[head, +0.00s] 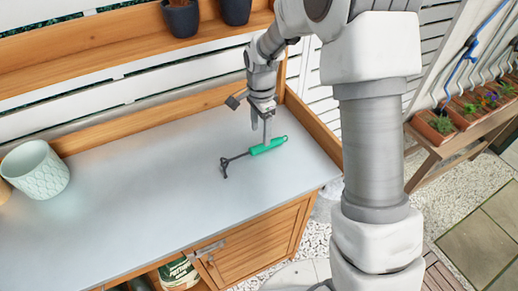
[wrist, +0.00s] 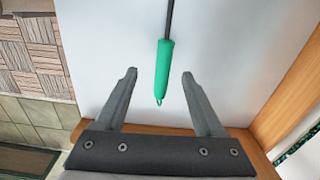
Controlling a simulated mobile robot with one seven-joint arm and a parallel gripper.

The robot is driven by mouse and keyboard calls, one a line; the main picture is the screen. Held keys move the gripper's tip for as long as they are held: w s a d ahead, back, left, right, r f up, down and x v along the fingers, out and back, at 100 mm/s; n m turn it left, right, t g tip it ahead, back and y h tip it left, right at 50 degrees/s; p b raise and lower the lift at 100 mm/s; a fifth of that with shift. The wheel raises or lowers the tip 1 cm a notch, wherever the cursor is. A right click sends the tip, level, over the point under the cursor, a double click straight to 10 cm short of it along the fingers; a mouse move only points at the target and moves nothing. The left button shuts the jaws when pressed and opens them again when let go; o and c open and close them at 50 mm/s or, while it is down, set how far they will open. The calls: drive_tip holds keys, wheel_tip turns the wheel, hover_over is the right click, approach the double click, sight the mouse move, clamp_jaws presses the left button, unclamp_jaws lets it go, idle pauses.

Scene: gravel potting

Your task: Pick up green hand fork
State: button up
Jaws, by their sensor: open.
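The green hand fork (head: 268,146) lies on the grey bench top (head: 150,190), near its right end. Its dark shaft and tines point left in the head view. In the wrist view its green handle (wrist: 163,72) shows with the hanging loop toward me, and the tines are out of frame. My gripper (head: 261,132) is above the handle in the head view. In the wrist view my gripper (wrist: 159,73) is open, with one finger on each side of the handle's end. The fingers look apart from the handle, and nothing is held.
A pale green patterned pot (head: 37,172) stands at the bench's left. A wooden rim (head: 312,130) borders the bench's right end. Dark pots (head: 182,18) stand on the shelf above. The bench top between the pale pot and the fork is clear.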

sight(259, 146)
drive_tip(key=shift+w+a+f, duration=0.15)
drive_tip(key=shift+f, duration=1.6)
drive_tip(key=shift+w+a+f, duration=0.1)
drive_tip(key=shift+w+f, duration=0.05)
drive_tip(key=shift+f, duration=1.6)
clamp_jaws()
